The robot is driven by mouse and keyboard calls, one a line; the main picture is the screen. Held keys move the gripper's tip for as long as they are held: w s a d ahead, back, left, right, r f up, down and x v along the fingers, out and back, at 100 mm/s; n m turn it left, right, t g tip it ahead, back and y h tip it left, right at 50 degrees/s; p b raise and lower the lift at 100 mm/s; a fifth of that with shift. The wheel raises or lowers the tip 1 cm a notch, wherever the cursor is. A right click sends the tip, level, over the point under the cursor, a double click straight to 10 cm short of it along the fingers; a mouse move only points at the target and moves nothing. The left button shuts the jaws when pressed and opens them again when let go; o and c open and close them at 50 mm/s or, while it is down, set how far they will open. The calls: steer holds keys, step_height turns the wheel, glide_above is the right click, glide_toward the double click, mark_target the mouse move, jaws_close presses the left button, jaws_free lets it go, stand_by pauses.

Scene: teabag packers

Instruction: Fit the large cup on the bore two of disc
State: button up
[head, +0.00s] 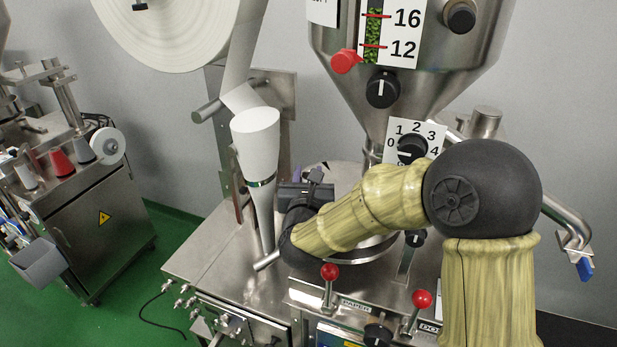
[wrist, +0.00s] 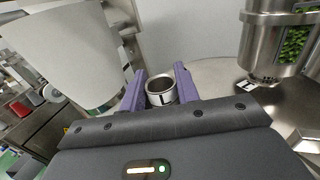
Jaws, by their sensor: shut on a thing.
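My gripper (wrist: 160,88) has purple fingers and is shut on a small steel cup (wrist: 161,97) with a white band marked "L". The cup's open mouth faces up between the fingers in the wrist view. In the head view my gripper (head: 307,186) is behind my forearm, over the machine top, and the cup cannot be made out. The round steel disc (wrist: 215,78) lies to the right of the cup in the wrist view. Bore two cannot be made out.
A paper-covered forming tube (head: 257,145) stands close left of my gripper. The steel hopper (head: 410,85) and its outlet (wrist: 275,60) hang over the disc. A small marked label (wrist: 247,86) is by the outlet. Red-knobbed levers (head: 330,272) stand at the front.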

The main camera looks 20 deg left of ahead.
steer(key=shift+f+b, duration=0.55)
steer(key=shift+f, duration=0.1)
stand_by(0.3)
steer(key=shift+b, duration=1.85)
stand_by(0.9)
steer(key=shift+f+b, duration=0.95)
steer(key=shift+b, duration=0.4)
steer(key=o, duration=1.1)
steer(key=shift+s+d+f, duration=0.1)
